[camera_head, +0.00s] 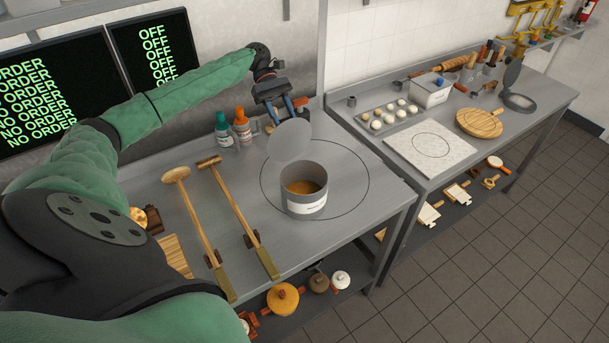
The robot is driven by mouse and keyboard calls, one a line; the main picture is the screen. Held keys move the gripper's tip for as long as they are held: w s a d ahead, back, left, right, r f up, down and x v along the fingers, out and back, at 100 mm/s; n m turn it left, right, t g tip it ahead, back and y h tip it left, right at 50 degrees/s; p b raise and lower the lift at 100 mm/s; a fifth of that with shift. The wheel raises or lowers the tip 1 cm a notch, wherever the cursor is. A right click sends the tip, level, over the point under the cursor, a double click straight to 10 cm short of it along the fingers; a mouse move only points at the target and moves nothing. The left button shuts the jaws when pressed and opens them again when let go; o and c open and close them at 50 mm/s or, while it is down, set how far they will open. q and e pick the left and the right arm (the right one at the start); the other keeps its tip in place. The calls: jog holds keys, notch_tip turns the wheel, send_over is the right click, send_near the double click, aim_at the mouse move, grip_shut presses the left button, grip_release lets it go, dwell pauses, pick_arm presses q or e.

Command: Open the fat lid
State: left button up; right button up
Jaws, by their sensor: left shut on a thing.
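The fat container (304,204) is a grey round pot with a white label, standing inside a circle marked on the steel table. Its mouth is uncovered and brownish fat (303,188) shows inside. The round grey fat lid (289,141) is raised and tilted steeply at the back left rim of the pot. My left gripper (285,113) reaches in from behind and is shut on the lid near its upper edge. The fingertips are partly hidden by the lid. My right gripper is not in view.
Teal and orange bottles (242,127) stand left of the lid. Two long-handled wooden tools (230,190) lie left of the pot. A second counter on the right holds an egg tray (392,116), a white board (430,148) and a round wooden board (479,123). Table right of the pot is clear.

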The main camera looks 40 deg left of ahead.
pick_arm(q)
jog(key=shift+w+a+f, duration=0.15)
jog(key=shift+w+a, duration=0.05)
jog(key=shift+a, duration=0.3)
jog(key=shift+w+a+f, duration=0.15)
jog(key=shift+w+a, duration=0.05)
jog(key=shift+a, duration=0.25)
jog(key=shift+w+a+f, duration=0.15)
jog(key=shift+w+a, duration=0.05)
jog(key=shift+a, duration=0.2)
jog(key=o, duration=0.8)
jog(key=shift+o, duration=0.2)
jog(key=d+r+v, duration=0.1)
jog(key=r+v, duration=0.1)
jog(key=v, duration=0.8)
jog(key=shift+s+r, duration=0.15)
jog(key=shift+r, duration=0.05)
jog(key=shift+a, duration=0.1)
